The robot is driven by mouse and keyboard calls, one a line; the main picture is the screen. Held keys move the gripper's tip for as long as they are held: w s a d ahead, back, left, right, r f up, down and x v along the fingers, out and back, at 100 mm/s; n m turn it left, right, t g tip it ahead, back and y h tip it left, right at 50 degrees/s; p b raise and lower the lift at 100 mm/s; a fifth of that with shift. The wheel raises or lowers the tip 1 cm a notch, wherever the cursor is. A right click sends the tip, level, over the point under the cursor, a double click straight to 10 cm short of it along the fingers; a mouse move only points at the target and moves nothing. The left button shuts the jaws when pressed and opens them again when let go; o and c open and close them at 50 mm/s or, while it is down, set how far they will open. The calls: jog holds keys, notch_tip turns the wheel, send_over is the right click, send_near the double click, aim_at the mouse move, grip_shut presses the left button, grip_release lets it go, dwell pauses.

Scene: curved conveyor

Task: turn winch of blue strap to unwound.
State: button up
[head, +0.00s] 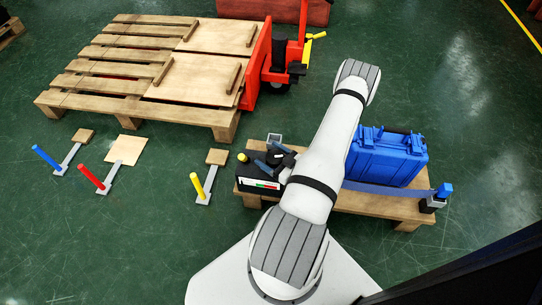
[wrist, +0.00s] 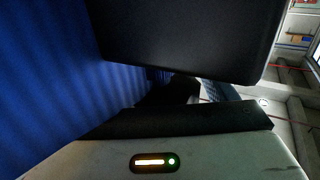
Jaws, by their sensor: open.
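The blue strap (head: 390,188) runs in front of a blue case (head: 388,156) on a low wooden pallet (head: 372,206). At its right end stands a small dark-and-white post with a blue block (head: 444,190), perhaps the winch. Its left end is hidden behind my arm. In the head view my gripper is mostly hidden by my arm, among dark parts by a black box. In the wrist view my gripper (wrist: 180,92) is open, with two dark jaw parts. A ribbed blue surface (wrist: 45,75) fills the left, very close. Whether the jaws touch anything cannot be told.
A black box with a coloured display (head: 258,180) sits at the pallet's left end. A large pallet (head: 125,75) and a red pallet truck (head: 257,70) are behind.

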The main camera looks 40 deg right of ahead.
jog(key=shift+a, duration=0.1)
jog(key=c, duration=1)
jog(key=shift+y, duration=0.3)
jog(key=shift+n+g+y, duration=0.5)
jog(key=shift+n+y, duration=0.5)
jog(key=shift+y, duration=0.2)
jog(key=n+g+y, duration=0.1)
jog(key=y, duration=0.1)
jog(key=n+g+y, duration=0.1)
jog(key=n+y, duration=0.1)
jog(key=n+g+y+b, duration=0.1)
jog(key=g+y, duration=0.1)
jog(key=shift+s+a+n, duration=0.25)
jog(key=shift+a+n, duration=0.05)
jog(key=shift+a, duration=0.05)
jog(key=n+g+y, duration=0.1)
jog(key=g, duration=0.1)
jog(key=n+g+y, duration=0.1)
jog(key=n+g, duration=0.1)
jog(key=shift+s+a+f+y+b, duration=0.1)
jog(key=shift+s+a+y+b, duration=0.1)
jog(key=shift+y+b, duration=0.2)
jog(key=shift+s+a+n+g+y+b, duration=0.15)
jog(key=shift+n+g+y, duration=0.25)
jog(key=shift+n+g, duration=0.45)
jog(key=shift+s+d+n+g+y+b, duration=0.15)
jog(key=shift+n+g+y, duration=0.35)
jog(key=shift+g, duration=0.65)
jog(key=shift+a, duration=0.15)
